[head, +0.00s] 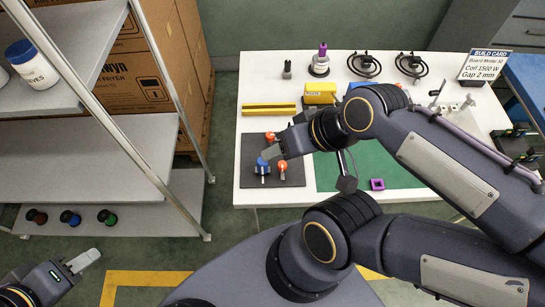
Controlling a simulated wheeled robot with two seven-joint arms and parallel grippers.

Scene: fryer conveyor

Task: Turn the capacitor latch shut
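I cannot make out for sure which part is the capacitor latch. A dark mat (249,192) on the left of the white table holds small orange-topped pieces (282,171) and a blue-topped piece (262,166). My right gripper (272,151) hangs over this mat, close beside the blue-topped piece. Whether it touches the piece, and how its fingers stand, cannot be told. My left gripper (86,261) is at the lower left, well away from the table and apart from anything. Its fingers are seen edge-on, so their opening is unclear.
A metal shelf rack (148,225) with bottles and coloured discs stands left.

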